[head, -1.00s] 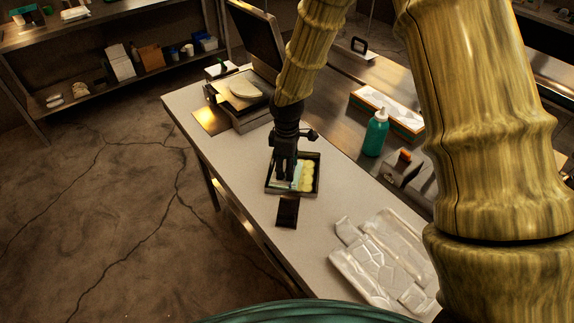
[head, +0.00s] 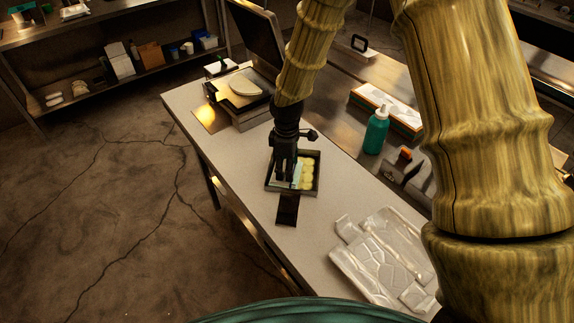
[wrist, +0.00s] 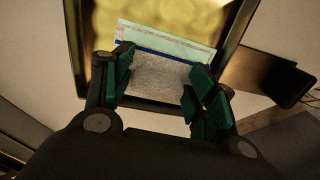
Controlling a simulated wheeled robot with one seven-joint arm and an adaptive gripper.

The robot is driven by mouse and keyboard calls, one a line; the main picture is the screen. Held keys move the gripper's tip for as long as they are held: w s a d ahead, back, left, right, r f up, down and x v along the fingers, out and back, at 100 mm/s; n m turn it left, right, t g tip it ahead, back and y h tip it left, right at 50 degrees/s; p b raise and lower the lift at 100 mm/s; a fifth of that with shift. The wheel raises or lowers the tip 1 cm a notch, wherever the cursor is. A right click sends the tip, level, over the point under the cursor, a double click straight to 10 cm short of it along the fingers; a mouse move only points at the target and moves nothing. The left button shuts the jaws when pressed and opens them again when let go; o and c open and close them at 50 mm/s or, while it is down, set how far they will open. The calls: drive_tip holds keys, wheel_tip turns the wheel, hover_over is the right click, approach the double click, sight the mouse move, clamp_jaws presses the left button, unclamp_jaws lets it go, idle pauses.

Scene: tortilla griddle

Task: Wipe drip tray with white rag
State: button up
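A pale folded cloth, seemingly the white rag (wrist: 158,78), shows between my fingertips in the wrist view. It has a grey-white speckled face, a blue stripe and a pale green far strip. My gripper (head: 285,180) points down over the left part of a dark-rimmed tray (head: 318,188). Its green-padded fingers (wrist: 162,75) are apart, one on each side of the cloth; whether they press on it is unclear. Several yellow rounded pieces (head: 309,176) lie in the tray's right part. A brass-coloured plate (head: 209,117) by the griddle may be the drip tray; I cannot confirm it.
A griddle (head: 252,112) with a raised lid (head: 257,40) stands at the counter's far end. A dark flat piece (head: 288,211) lies at the tray's near side. A clear crinkled pack (head: 375,262) is nearer. A green bottle (head: 376,132) stands to the right.

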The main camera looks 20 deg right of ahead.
sight(300, 173)
drive_tip(key=shift+r+p, duration=0.35)
drive_tip(key=shift+p, duration=0.05)
idle(0.4)
drive_tip(key=c, duration=0.7)
drive_tip(key=shift+s+d+f+p, duration=0.15)
drive_tip(key=shift+s+d, duration=0.2)
drive_tip(key=shift+d, duration=0.3)
drive_tip(key=shift+s+d+r+p, duration=0.1)
drive_tip(key=shift+s+d, duration=0.25)
drive_tip(key=shift+d, duration=0.35)
drive_tip(key=shift+s+d+f+p, duration=0.15)
drive_tip(key=shift+s+d, duration=0.2)
drive_tip(key=shift+d, duration=0.3)
drive_tip(key=shift+a, duration=0.2)
drive_tip(key=shift+w, duration=0.15)
